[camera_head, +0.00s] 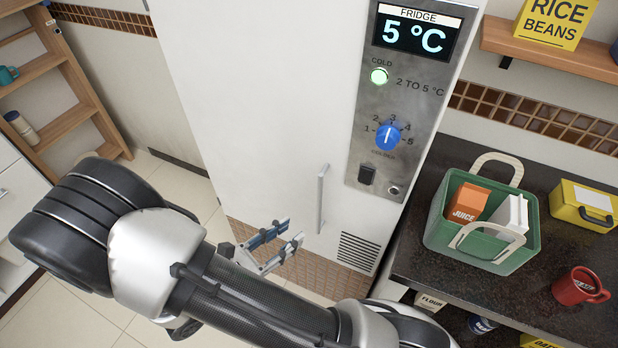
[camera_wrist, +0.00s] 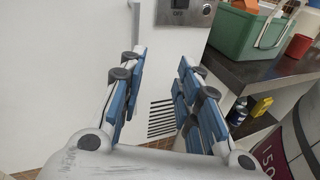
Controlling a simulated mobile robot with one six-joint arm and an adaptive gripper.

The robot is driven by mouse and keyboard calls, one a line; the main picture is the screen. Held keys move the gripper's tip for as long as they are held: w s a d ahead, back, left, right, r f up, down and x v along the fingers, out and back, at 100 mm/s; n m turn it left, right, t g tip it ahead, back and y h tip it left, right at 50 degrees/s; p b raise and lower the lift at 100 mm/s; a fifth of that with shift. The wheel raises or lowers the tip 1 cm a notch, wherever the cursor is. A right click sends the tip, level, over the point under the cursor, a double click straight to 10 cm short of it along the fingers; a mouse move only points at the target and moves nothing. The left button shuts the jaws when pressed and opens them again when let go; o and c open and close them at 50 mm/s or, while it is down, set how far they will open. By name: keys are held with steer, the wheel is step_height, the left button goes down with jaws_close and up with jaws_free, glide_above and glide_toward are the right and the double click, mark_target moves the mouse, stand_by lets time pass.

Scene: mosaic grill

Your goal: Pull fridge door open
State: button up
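The white fridge door (camera_head: 260,110) fills the middle of the head view and looks shut. Its vertical bar handle (camera_head: 322,198) is at the door's lower right, left of the control panel. My gripper (camera_head: 276,243) is below and left of the handle in the head view, apart from it. In the wrist view my gripper (camera_wrist: 162,58) is open, with nothing between its fingers. The handle (camera_wrist: 135,22) shows there above the left fingertip, its lower end close to or behind that finger. The door surface (camera_wrist: 60,70) lies beyond the fingers.
The panel (camera_head: 400,100) shows 5 °C. A dark counter (camera_head: 480,300) right of the fridge holds a green basket (camera_head: 480,248), a yellow box (camera_head: 583,205) and a red mug (camera_head: 580,287). A wooden shelf (camera_head: 70,120) stands at left. Tiled floor (camera_head: 165,185) is clear beside the fridge.

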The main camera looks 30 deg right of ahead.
mark_target(320, 195)
step_height(320, 195, down, 4)
steer(key=w+a+n+t, duration=0.1)
steer(key=n+t, duration=0.2)
steer(key=t, duration=0.1)
steer(key=b+x, duration=0.3)
steer(key=x, duration=1.3)
steer(key=shift+w+d, duration=0.2)
steer(key=shift+d, duration=0.05)
steer(key=shift+c, duration=0.3)
jaws_close()
